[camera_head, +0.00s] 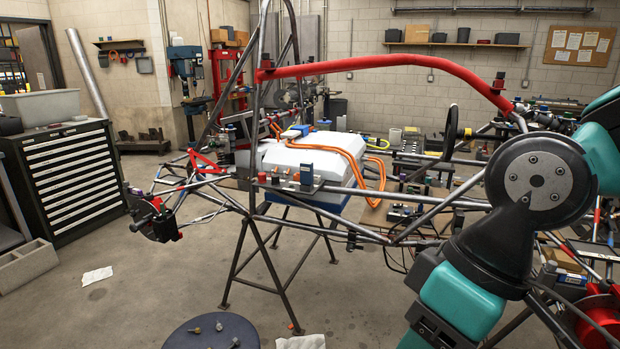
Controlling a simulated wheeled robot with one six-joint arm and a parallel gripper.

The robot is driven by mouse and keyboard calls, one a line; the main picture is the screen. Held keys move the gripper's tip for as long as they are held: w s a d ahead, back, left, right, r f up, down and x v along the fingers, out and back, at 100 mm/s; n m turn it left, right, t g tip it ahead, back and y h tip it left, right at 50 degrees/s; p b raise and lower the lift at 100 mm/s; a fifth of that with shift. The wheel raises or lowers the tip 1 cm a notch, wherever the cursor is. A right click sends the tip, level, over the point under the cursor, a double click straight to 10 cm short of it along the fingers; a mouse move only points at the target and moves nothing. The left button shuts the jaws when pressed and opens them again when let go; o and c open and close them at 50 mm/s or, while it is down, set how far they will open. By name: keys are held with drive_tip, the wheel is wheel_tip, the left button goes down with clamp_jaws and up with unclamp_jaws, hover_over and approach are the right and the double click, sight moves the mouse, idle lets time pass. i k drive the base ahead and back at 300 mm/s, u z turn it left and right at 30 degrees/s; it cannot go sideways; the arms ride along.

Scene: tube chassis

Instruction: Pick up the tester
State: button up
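No thing is clearly recognisable as the tester at this size. A small blue box-shaped device (306,174) stands upright on a small plate on the near chassis tube, left of centre, and may be it. A small blue and yellow item (297,131) lies on top of the white battery-like case (318,154) behind it; I cannot tell what it is. My teal and black arm fills the right side of the view, to the right of these things. My gripper is outside the frame.
The tube chassis (370,192) with a red upper tube (390,62) spans the middle on a dark stand. Orange cables (352,150) loop over the white case. A dark round stool top (212,332) holds small parts. A drawer cabinet (65,180) stands left; floor before the chassis is mostly clear.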

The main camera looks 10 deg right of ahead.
sight(307, 168)
drive_tip(key=u, duration=0.55)
drive_tip(key=k, duration=0.65)
drive_tip(key=z, duration=0.05)
drive_tip(key=i, duration=0.6)
drive_tip(key=z, duration=0.9)
drive_tip(key=i, duration=1.35)
drive_tip(key=u, duration=1.2)
drive_tip(key=i, duration=0.5)
drive_tip(key=u, duration=0.45)
